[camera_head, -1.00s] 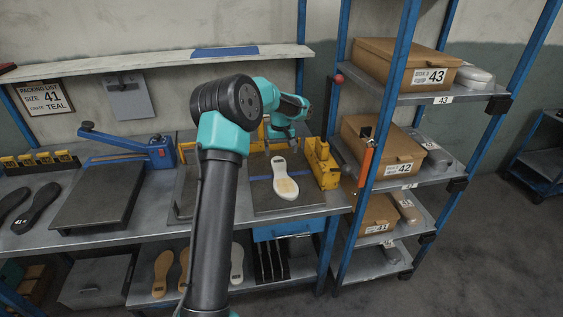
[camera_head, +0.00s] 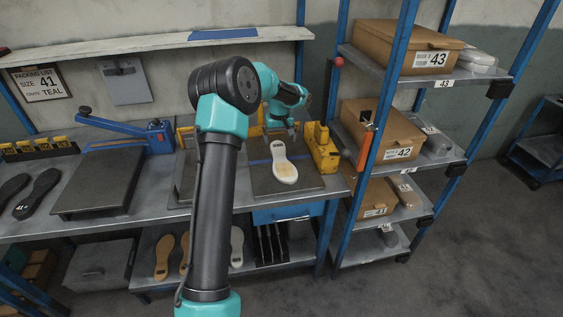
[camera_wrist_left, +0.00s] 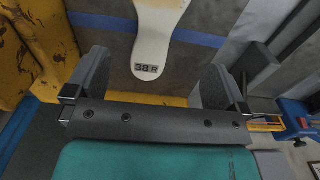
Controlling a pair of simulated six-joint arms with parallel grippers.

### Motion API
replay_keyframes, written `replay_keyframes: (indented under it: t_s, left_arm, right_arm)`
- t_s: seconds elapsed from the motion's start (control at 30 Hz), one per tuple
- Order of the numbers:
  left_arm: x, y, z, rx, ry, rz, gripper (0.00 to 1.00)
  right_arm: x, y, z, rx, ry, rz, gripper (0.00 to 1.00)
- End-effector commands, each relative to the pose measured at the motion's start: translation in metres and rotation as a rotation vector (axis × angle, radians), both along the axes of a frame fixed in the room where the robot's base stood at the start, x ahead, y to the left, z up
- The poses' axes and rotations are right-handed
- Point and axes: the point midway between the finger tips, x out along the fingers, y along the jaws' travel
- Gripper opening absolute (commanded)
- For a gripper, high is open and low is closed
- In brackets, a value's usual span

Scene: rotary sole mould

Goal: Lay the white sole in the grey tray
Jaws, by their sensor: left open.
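The white sole (camera_head: 284,168) lies flat on the dark plate of the yellow mould, its tan patch facing up. In the left wrist view the sole (camera_wrist_left: 149,58) shows its end marked "38 R". My left gripper (camera_head: 279,130) is just beyond the sole's far end. In the wrist view my left gripper (camera_wrist_left: 153,82) is open, its fingers either side of the marked end, apart from it. A grey flat-topped box (camera_head: 100,287) is on the lower shelf at left; I cannot tell if it is the tray. My right gripper is not in view.
Yellow mould blocks (camera_head: 322,150) stand beside the plate. A blue sealer (camera_head: 157,137) and dark soles (camera_head: 38,192) are at left. Several soles hang or stand below the bench. A rack with cartons (camera_head: 382,133) is at right.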

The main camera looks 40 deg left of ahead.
Motion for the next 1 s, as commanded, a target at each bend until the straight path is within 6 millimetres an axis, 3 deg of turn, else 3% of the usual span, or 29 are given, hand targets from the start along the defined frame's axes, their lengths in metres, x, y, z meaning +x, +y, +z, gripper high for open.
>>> replay_keyframes:
  t_s: [0.3,0.77,1.0]
  left_arm:
    - [0.0,0.0,-0.049,0.0,0.001,-0.001,1.0]
    - [0.0,0.0,-0.057,0.0,0.0,-0.001,1.0]
    - [0.004,0.001,-0.083,-0.002,0.003,0.0,1.0]
  right_arm:
    - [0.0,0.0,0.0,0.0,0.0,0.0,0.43]
    - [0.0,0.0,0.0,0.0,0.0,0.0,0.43]
    - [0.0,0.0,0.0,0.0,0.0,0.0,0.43]
